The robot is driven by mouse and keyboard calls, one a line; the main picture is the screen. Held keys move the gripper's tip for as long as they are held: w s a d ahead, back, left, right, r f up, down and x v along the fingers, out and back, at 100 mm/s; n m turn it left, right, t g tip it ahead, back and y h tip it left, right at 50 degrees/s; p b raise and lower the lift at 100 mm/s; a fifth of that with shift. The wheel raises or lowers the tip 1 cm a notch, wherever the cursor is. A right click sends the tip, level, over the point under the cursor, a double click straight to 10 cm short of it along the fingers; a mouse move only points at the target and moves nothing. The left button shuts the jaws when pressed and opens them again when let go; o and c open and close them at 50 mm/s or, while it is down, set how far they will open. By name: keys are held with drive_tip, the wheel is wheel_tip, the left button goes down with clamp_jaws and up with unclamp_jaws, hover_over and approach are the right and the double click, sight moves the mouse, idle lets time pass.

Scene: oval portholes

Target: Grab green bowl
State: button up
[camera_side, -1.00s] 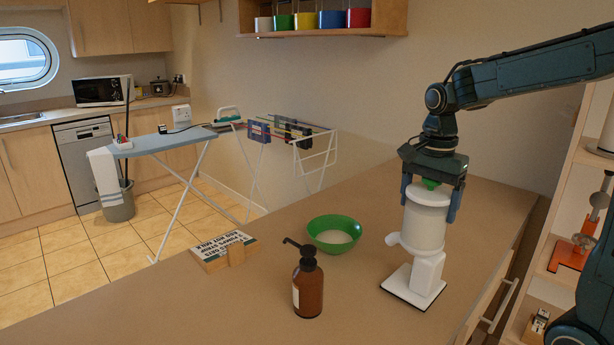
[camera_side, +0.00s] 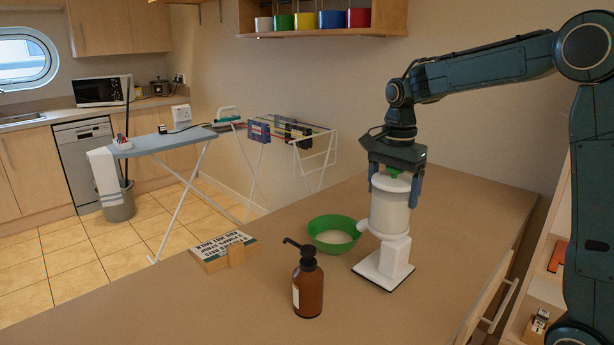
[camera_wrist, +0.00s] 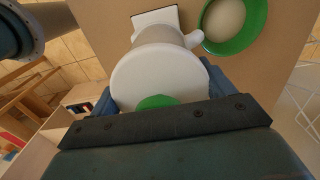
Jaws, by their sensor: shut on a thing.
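The green bowl (camera_side: 317,239) stands on the counter with pale contents in it. It also shows at the top right of the wrist view (camera_wrist: 240,45). My gripper (camera_side: 393,192) is not on the bowl. It is shut on the upper part of a white appliance (camera_side: 387,212), just right of the bowl. The appliance has a green knob on top, a side spout and a flat square base. Its spout (camera_wrist: 194,38) points at the bowl and lies close to its rim; I cannot tell whether they touch. I cannot tell whether the base is lifted off the counter.
A brown pump bottle (camera_side: 308,287) stands in front of the bowl. The counter (camera_side: 440,240) is clear right of the appliance. A shelf with coloured pots (camera_side: 305,22) hangs on the wall behind.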

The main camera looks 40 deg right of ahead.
drive_tip(key=shift+w, duration=2.05)
drive_tip(key=shift+f, duration=0.85)
drive_tip(key=o, duration=2)
drive_tip(key=shift+f, duration=0.1)
wheel_tip(320, 180, up, 12)
drive_tip(key=shift+r, duration=0.15)
drive_tip(key=shift+s, duration=0.1)
drive_tip(key=shift+a, duration=0.1)
